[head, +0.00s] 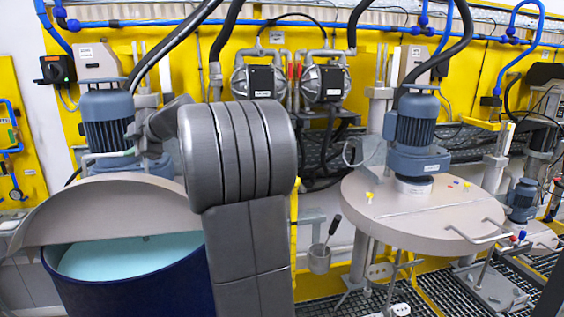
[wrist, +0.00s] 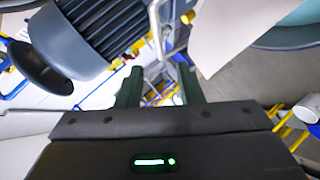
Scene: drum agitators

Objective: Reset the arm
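My arm (head: 240,170) stands large and grey in the middle of the head view, in front of the machines. A blue-grey motor (wrist: 105,30) is close by at the upper left of the wrist view. Part of a drum and its beige lid (wrist: 220,30) is at the upper right.
A blue drum (head: 130,290) with pale liquid stands at the left under a tilted lid (head: 110,212) and a motor (head: 108,120). A round lid (head: 420,215) with another motor (head: 416,120) is at the right. Two pumps (head: 260,80) hang on the yellow wall behind.

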